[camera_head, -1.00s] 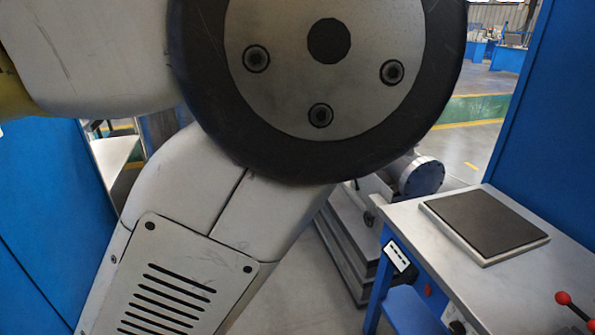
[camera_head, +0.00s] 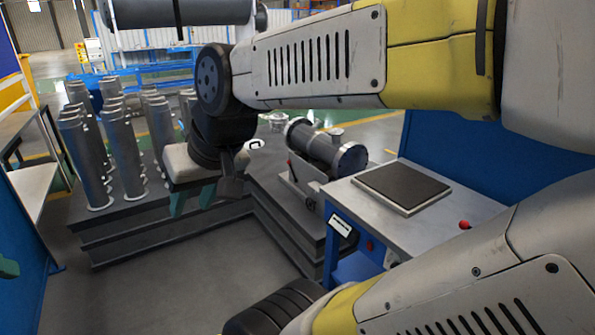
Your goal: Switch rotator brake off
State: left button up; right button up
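A flanged grey shell (camera_head: 325,150) lies on a stand beyond the work table. A small red-tipped lever (camera_head: 291,165) shows at the stand's left side. A red knob (camera_head: 465,225) stands on the table by its right side, its base partly hidden by my arm. I cannot tell which of these is the rotator brake. My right gripper (camera_head: 191,200) points down left of the shell, apart from it. Its teal fingers are spread and nothing shows between them. A teal piece (camera_head: 8,267) at the left edge may be my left gripper, mostly cut off.
The work table (camera_head: 440,215) holds a dark square pad (camera_head: 402,185); its front carries a red button (camera_head: 369,246). Several upright grey flanged tubes (camera_head: 122,150) stand on a dark platform (camera_head: 130,222) at left. The floor in front is clear. Blue panels flank the scene.

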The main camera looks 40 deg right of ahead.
aim_at(292, 169)
jog(key=z, duration=1.3)
jog(key=i+j+z, duration=0.25)
jog(key=i+j, duration=0.2)
jog(key=i, duration=0.6)
jog(key=i+j+z, duration=0.25)
jog(key=i+j, duration=0.4)
jog(key=i, duration=0.35)
jog(key=i+j+z, duration=0.25)
jog(key=i+j, duration=0.6)
jog(key=i, duration=0.1)
